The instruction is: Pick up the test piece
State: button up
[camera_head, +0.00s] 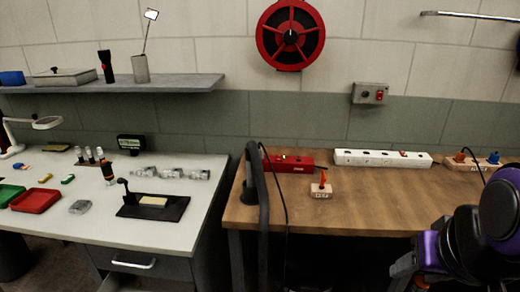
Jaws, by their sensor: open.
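No thing in view is clearly marked as the test piece. A pale tan flat block (153,201) lies on a black plate with a small upright post (178,208) on the white table at left. A small tan labelled block (320,194) with an orange upright part stands on the wooden bench. Either could be the test piece; I cannot tell which. My gripper (406,272) shows only in part at the lower right, at the bench's front edge, with pale tips beside my purple and black arm. It is open, well apart from both blocks; nothing shows between its tips.
A black post with a cable (262,210) rises at the wooden bench's left end. A red box (287,162) and a white power strip (382,159) lie along the back. The bench middle (385,195) is clear. A red tray (35,201) and clear pieces occupy the white table.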

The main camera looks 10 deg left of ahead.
aim_at(148, 203)
jog(key=i+u, duration=0.15)
jog(key=u, duration=0.25)
jog(key=i+l+u, duration=0.1)
jog(key=u, duration=0.25)
jog(key=i+l+u, duration=0.1)
jog(key=u, duration=0.3)
